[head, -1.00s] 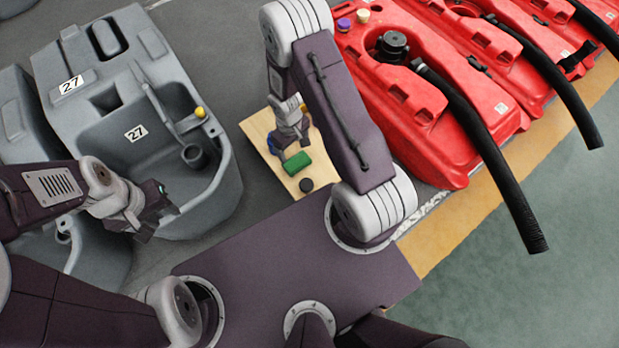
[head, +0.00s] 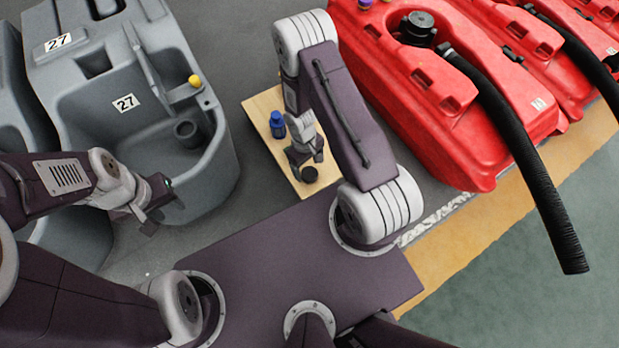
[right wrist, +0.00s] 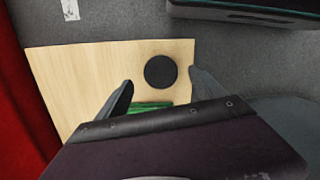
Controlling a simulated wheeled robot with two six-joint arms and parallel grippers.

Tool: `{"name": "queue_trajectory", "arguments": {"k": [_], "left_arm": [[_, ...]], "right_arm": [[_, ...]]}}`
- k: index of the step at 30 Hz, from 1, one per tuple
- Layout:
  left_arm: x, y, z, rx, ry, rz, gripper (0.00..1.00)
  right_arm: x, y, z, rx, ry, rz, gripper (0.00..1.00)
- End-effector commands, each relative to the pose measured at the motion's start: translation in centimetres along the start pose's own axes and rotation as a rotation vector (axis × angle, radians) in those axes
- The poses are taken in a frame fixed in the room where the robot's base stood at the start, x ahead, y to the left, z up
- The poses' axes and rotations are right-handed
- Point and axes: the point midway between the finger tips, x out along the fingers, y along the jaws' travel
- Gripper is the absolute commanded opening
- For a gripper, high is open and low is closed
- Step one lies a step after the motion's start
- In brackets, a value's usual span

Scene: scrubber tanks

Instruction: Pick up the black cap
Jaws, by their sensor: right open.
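The black cap (head: 309,174) lies on a light wooden board (head: 257,112), near the board's front end in the head view. In the right wrist view the cap (right wrist: 161,72) is a dark round disc on the board (right wrist: 70,75), between and just beyond my fingertips. My right gripper (head: 303,162) is open above the board, close to the cap, with no contact visible; its two fingers show in the right wrist view (right wrist: 160,82). My left gripper (head: 155,205) is off to the left, beside the grey tank; its jaws are too unclear to judge.
A blue bottle (head: 277,125) stands on the board beside my right gripper. A green object (right wrist: 150,107) is partly hidden below the gripper in the wrist view. A grey tank (head: 150,95) stands left, red tanks (head: 440,90) with black hoses (head: 520,160) right.

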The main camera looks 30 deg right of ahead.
Motion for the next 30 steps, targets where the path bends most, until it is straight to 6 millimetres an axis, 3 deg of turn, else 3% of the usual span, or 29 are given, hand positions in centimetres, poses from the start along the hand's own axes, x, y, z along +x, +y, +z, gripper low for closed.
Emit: {"name": "queue_trajectory", "arguments": {"k": [4, 12, 19, 20, 26, 30], "left_arm": [[0.8, 0.0, 0.1, 0.0, 0.001, 0.0, 0.36], [5.5, -0.1, 0.6, 0.0, 0.0, 0.0, 0.36], [5.1, -0.1, 0.5, 0.0, 0.001, 0.0, 0.36], [5.1, -0.1, 0.5, 0.0, 0.001, 0.0, 0.36], [5.1, -0.1, 0.5, 0.0, 0.001, 0.0, 0.36], [5.1, -0.1, 0.5, 0.0, 0.001, 0.0, 0.36]], "right_arm": [[0.8, 0.0, 0.0, 0.001, 0.0, 0.0, 0.79], [5.3, -0.1, -0.1, 0.001, -0.001, 0.0, 0.79], [5.0, -0.1, 0.0, 0.001, 0.0, 0.0, 0.79], [5.0, -0.1, 0.0, 0.001, 0.0, 0.0, 0.73], [4.9, -0.1, 0.0, 0.001, 0.0, 0.0, 0.18], [5.0, -0.1, 0.0, 0.001, 0.0, 0.0, 0.14]]}}
